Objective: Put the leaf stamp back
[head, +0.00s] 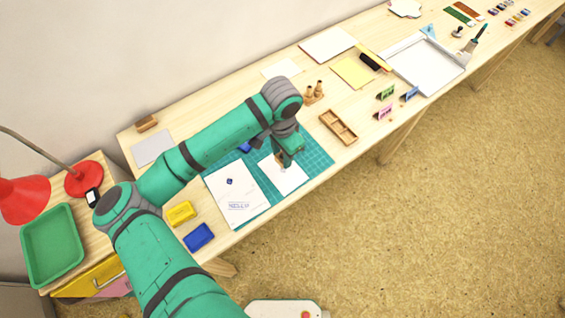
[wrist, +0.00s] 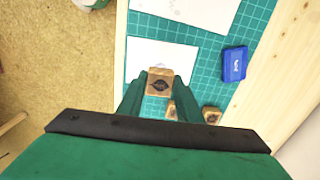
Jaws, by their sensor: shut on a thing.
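My gripper (head: 285,162) is low over a white sheet (head: 284,182) on the green cutting mat in the head view. In the wrist view my gripper (wrist: 158,96) is shut on a wooden block stamp (wrist: 160,75) with a dark leaf-like mark on its top, which I take as the leaf stamp. In the head view little of this stamp shows below the fingers. More small wooden stamps (wrist: 211,115) stand nearby in the wrist view, one partly hidden by a finger. I cannot tell whether the held stamp touches the surface below.
A compartmented wooden tray (head: 338,127) lies right of the mat (head: 318,160), with wooden pieces (head: 314,93) behind it. A printed sheet (head: 236,192), a yellow pad (head: 181,213) and a blue pad (head: 199,236) lie left. Another blue pad (wrist: 234,64) shows in the wrist view.

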